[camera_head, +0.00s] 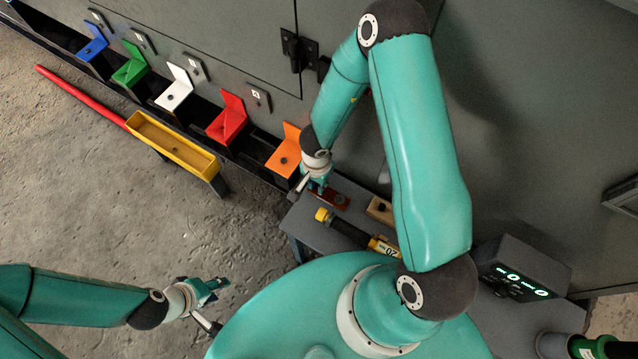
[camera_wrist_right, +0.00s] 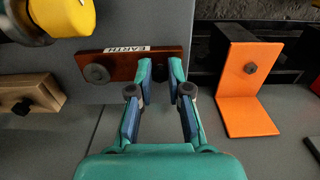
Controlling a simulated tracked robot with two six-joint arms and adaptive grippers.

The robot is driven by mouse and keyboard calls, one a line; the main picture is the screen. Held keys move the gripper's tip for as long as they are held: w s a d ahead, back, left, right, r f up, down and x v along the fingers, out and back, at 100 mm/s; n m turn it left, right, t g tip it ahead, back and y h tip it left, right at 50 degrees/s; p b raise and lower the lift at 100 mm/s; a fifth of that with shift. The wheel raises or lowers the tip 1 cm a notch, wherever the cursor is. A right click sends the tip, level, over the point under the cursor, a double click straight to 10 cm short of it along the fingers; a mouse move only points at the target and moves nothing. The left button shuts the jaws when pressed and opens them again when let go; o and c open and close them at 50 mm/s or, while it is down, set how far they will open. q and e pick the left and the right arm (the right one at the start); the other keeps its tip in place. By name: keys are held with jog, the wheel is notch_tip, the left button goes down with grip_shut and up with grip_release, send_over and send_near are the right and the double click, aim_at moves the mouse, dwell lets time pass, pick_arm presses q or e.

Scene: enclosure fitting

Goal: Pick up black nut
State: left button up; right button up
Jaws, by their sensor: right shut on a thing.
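My right gripper (camera_head: 318,188) is low over the small grey bench. In the right wrist view its two fingers (camera_wrist_right: 161,72) are at the brown plate labelled EARTH and are shut on a small dark thing, apparently the black nut, mostly hidden between the fingertips. The brown plate (camera_wrist_right: 120,66) carries a grey round fastener (camera_wrist_right: 97,73) to the left of the fingers. My left gripper (camera_head: 212,290) is over the floor at the lower left, its fingers apart and empty.
An orange bracket (camera_wrist_right: 245,105) with a dark fastener stands right of the fingers. A wooden block (camera_wrist_right: 35,93) and a yellow-ended tool (camera_wrist_right: 62,16) lie to the left. A yellow tray (camera_head: 172,143) and coloured brackets line the cabinet. A display box (camera_head: 520,268) stands at the right.

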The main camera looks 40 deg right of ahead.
jog(key=shift+w+r, duration=0.1)
jog(key=shift+w, duration=0.05)
jog(key=shift+r, duration=0.1)
jog(key=shift+c, duration=0.3)
notch_tip(320, 180, up, 20)
jog(key=p, duration=1.2)
grip_shut()
jog(key=shift+r+p, duration=1.6)
jog(key=shift+p, duration=1)
jog(key=shift+a, duration=0.1)
